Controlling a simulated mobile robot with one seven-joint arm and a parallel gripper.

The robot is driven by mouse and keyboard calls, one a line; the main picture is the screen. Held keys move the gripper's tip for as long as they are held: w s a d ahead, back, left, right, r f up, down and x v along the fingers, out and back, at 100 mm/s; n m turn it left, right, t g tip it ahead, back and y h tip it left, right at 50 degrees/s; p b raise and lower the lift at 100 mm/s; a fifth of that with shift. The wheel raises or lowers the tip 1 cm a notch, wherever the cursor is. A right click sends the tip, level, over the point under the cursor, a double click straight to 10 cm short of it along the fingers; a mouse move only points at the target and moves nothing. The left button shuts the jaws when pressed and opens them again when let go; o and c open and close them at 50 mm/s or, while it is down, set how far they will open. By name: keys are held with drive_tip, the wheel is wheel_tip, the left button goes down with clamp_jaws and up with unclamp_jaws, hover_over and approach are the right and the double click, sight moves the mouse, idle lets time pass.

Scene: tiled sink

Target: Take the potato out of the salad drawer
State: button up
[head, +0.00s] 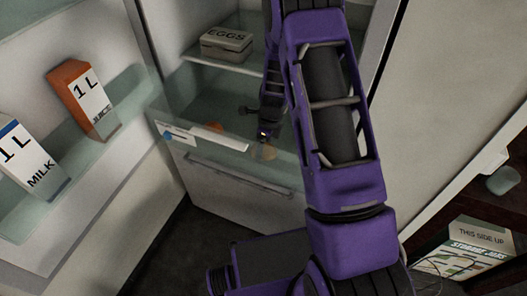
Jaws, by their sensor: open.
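The salad drawer (235,186) is at the bottom of the open fridge, with a pale lower front and a see-through upper part. A small round yellow-brown thing, likely the potato (265,152), shows dimly through the clear part of the drawer. My gripper (262,134) points down into the drawer area, just above the potato. It is open, and I see nothing held in it. The fingers are small and dark here, so I cannot tell whether they touch the potato. My purple arm covers the right side of the drawer.
A dim orange-red thing (209,127) shows behind the drawer front at the left. An egg box (226,43) sits on the shelf above. The open door at the left holds a juice carton (84,99) and a milk carton (30,158). A printed box (466,250) stands at the lower right.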

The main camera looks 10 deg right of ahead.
drive_tip(key=c, duration=1.4)
